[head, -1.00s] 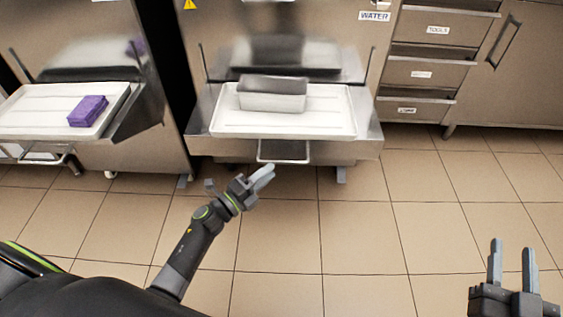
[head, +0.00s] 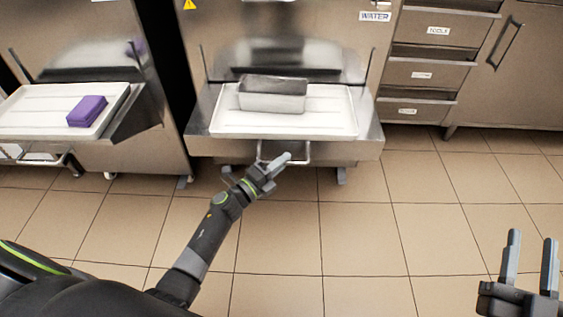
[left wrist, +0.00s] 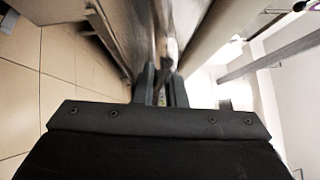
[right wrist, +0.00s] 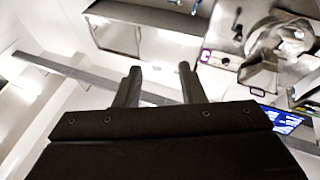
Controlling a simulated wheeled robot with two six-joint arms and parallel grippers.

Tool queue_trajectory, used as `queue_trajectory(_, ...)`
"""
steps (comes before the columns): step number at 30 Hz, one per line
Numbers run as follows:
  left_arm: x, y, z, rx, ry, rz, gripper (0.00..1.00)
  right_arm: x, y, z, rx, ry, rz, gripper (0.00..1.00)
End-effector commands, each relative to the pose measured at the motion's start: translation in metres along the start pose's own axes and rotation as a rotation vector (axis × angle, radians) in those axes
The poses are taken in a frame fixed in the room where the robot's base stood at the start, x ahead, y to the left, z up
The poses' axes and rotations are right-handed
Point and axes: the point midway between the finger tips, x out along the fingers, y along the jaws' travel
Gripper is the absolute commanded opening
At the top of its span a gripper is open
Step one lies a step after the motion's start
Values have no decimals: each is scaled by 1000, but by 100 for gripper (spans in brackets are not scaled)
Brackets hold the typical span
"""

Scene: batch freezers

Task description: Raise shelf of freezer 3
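The middle freezer (head: 225,60) has a metal shelf (head: 368,147) at its front. A loop handle (head: 309,152) hangs under the shelf's front edge. No freezer number can be read. My left gripper (head: 286,160) has its fingertips over the handle in the head view; whether they touch it is unclear. In the left wrist view its fingers (left wrist: 162,85) stand a narrow gap apart, and I cannot tell whether the bar is between them. My right gripper (head: 530,255) is open and empty at the lower right; its spread fingers show in the right wrist view (right wrist: 159,85).
A white tray (head: 225,122) with a grey metal pan (head: 272,102) sits on the shelf. At left, another freezer's shelf holds a white tray (head: 40,115) with a purple box (head: 87,111). Drawers (head: 425,72) stand at right. The tiled floor (head: 370,225) is clear.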

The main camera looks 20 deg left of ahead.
Motion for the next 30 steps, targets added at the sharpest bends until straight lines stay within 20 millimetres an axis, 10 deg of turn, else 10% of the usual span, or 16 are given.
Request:
queue_trajectory(11, 0, -1, 0, 0, 0, 1, 0, 0, 0, 0, 3, -7, 0, 36)
queue_trajectory(30, 3, -21, 3, 2, 0, -4, 0, -49, -6, 103, 106, -649, -16, 36)
